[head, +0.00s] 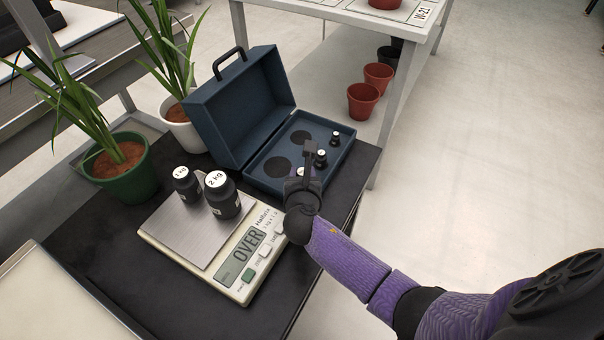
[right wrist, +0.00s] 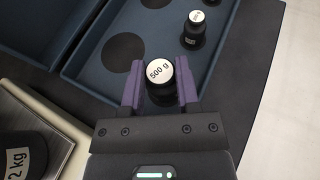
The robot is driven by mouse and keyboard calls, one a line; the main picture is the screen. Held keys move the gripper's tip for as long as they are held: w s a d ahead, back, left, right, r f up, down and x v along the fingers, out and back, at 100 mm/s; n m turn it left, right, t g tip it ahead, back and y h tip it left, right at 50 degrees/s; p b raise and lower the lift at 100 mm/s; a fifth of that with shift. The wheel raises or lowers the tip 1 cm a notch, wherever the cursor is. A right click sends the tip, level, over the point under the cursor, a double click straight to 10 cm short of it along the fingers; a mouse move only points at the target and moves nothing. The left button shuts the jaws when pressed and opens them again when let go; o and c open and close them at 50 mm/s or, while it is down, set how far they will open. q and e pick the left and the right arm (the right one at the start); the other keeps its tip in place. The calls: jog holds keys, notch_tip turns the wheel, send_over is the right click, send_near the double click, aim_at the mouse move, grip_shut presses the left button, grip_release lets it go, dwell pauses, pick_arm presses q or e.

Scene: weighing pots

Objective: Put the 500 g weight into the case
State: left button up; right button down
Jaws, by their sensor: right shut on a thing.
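The 500 g weight (right wrist: 160,72), black with a white labelled top, is between the purple fingers of my right gripper (right wrist: 160,86), which is shut on it. In the head view my right gripper (head: 304,172) is over the near part of the open blue case (head: 262,178) and hides most of the weight. I cannot tell whether the weight touches the case floor. The case has two bare dark round recesses (head: 300,137) and two small black weights (head: 335,139) (head: 321,158) along its right side. My left gripper is not in view.
A scale (head: 160,236) reading OVER bears a 1 kg weight (head: 182,184) and a 2 kg weight (head: 221,196). The case's raised lid (head: 240,110) stands at the back left. Potted plants (head: 122,182) (head: 185,128) are at the left.

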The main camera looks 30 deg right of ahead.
jog(key=shift+c, duration=1.7)
grip_release()
jog(key=shift+f, duration=0.1)
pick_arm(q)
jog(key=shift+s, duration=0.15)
pick_arm(e)
jog(key=shift+s+a+r+p, duration=0.1)
jog(key=shift+s+r+p, duration=0.05)
jog(key=shift+r+p, duration=0.2)
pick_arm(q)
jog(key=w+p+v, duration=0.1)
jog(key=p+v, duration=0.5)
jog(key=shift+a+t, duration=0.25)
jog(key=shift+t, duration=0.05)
pick_arm(e)
jog(key=v, duration=1.1)
jog(key=shift+s+a, duration=0.25)
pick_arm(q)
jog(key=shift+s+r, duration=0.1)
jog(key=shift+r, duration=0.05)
